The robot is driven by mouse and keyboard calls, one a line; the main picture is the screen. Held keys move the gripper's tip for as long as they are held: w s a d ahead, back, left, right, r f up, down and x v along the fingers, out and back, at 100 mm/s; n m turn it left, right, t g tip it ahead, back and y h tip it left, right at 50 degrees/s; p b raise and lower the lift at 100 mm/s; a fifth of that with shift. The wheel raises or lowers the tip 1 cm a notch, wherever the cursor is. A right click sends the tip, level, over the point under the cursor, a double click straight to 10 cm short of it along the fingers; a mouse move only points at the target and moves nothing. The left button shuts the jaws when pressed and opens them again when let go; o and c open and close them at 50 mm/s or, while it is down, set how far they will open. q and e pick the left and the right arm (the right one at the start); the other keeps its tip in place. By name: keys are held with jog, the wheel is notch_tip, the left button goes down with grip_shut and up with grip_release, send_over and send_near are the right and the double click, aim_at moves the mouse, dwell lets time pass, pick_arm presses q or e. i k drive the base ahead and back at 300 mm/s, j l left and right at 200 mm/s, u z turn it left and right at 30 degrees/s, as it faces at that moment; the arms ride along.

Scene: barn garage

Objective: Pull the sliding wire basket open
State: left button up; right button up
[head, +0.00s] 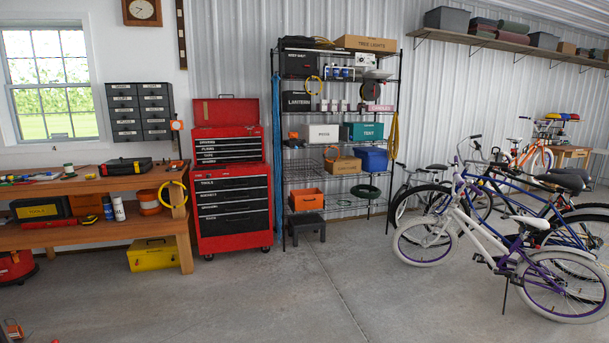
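A dark wire basket (302,169) sits on a middle level of the black wire shelving rack (400,100) against the back wall. It appears to be pushed in, level with the rack's front. It looks empty, but its front bar or handle is too small to make out. A brown cardboard box (343,165) stands just to its right. The white PHOTO box (322,133) is on the shelf above it, and an orange bin (306,199) is on the shelf below. Neither of my grippers can be made out, and the rack is well away across the floor.
A red tool chest (232,205) stands left of the rack. A black step stool (305,227) is on the floor before the rack's left side. Several bicycles (480,235) crowd the right, and a wooden workbench (100,235) the left. The middle concrete floor (310,290) is clear.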

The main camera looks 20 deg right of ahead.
aim_at(301, 168)
jog(key=i+z, duration=0.4)
jog(key=i, duration=1.2)
